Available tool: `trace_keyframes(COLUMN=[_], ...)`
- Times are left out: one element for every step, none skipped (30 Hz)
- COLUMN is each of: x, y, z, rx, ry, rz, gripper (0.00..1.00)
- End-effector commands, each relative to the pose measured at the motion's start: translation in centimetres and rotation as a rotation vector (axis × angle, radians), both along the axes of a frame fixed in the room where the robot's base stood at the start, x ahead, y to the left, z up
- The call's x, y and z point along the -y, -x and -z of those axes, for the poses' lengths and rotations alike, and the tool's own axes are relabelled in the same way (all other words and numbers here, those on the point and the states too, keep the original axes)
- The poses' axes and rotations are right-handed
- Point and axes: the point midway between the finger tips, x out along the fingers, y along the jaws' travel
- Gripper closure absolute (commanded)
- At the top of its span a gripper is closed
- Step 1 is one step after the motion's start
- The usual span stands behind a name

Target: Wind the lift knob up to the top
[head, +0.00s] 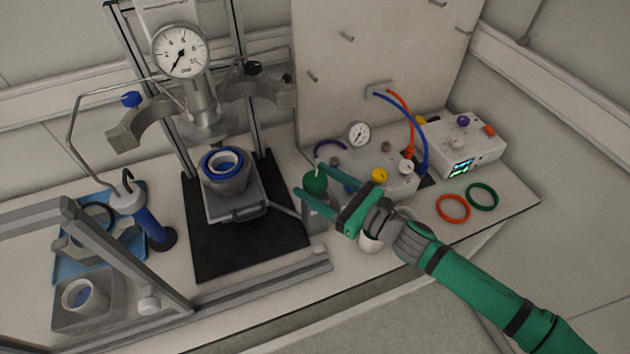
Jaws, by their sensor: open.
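A round green knob (316,182), which looks like the lift knob, sits on top of a grey block (317,218) right of the reactor stand. A thin rod runs from the lift platform (237,206) toward that block. My gripper (308,180) reaches in from the right with its jaws open, one green finger on each side of the knob. I cannot tell whether the fingers touch it. A vessel (226,180) with a blue ring stands on the platform, below and apart from the reactor head (201,112) with its pressure gauge (180,50).
Two open clamp halves (143,125) (268,92) flank the reactor head. Behind my gripper are a control box (378,165) with knobs and another with a screen (461,140). Orange (453,221) and green (495,203) rings lie right. A metal frame (120,255) stands front left.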

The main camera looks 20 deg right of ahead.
Motion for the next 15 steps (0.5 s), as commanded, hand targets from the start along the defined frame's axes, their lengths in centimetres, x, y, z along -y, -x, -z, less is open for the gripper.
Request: trace_keyframes(x=[-0.21, -0.29, -0.37, -0.42, -0.44, -0.45, -0.46, -0.45, -0.44, -0.44, -0.44, -0.43, -0.43, -0.43, -0.43], y=[-0.29, -0.41, -0.53, -0.60, -0.64, -0.67, -0.68, -0.69, -0.68, -0.67, -0.67, -0.66, -0.66, -0.66, -0.65], z=[0.00, 0.00, 0.01, 0.01, 0.01, 0.01, 0.01, 0.01, 0.01, 0.01, 0.01, 0.01, 0.01, 0.01, 0.01], rx=[0.001, 0.001, 0.001, 0.001, 0.001, 0.000, 0.000, 0.000, 0.000, 0.000, 0.000, 0.000, 0.000, 0.000, 0.000], ry=[0.001, 0.001, 0.001, 0.001, 0.001, 0.000, 0.000, 0.000, 0.000, 0.000, 0.000, 0.000, 0.000, 0.000, 0.000], rz=[-0.001, -0.001, -0.001, -0.001, -0.001, 0.000, 0.000, 0.000, 0.000, 0.000, 0.000, 0.000, 0.000, 0.000, 0.000], gripper=[0.35, 0.35, 0.35, 0.35, 0.35, 0.35, 0.35, 0.35, 0.35, 0.35, 0.35, 0.35, 0.42, 0.49, 0.59])
